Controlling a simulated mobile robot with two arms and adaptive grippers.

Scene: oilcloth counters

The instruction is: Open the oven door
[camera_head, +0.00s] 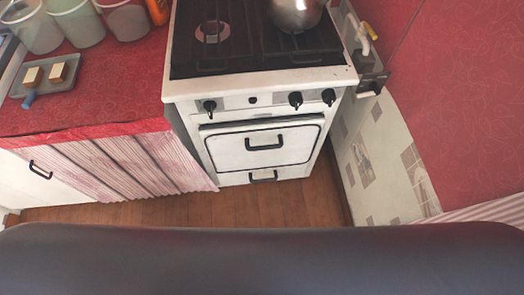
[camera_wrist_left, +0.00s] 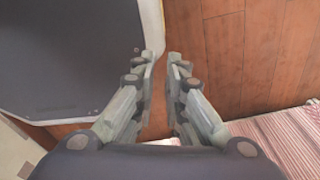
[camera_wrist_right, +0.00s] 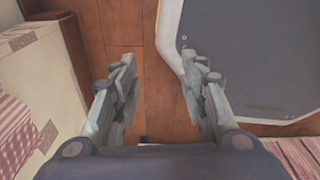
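The white oven (camera_head: 262,122) stands at the centre of the head view, below a dark stovetop. Its oven door (camera_head: 228,152) is shut and has a black bar handle (camera_head: 265,143) near its middle. Neither gripper shows in the head view. My left gripper (camera_wrist_left: 161,58) points down over wooden floor, its fingers a narrow gap apart with nothing between them. My right gripper (camera_wrist_right: 158,60) also hangs over floor, its fingers wider apart and empty. The oven door does not show in either wrist view, so both grippers appear clear of it.
A lower panel with a black handle (camera_head: 263,177) is under the door. Several knobs (camera_head: 295,99) line the front above it. A metal pot (camera_head: 296,14) sits on the stovetop. A red-covered counter (camera_head: 120,85) adjoins left; a patterned wall is right. Wooden floor (camera_head: 240,207) in front is clear.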

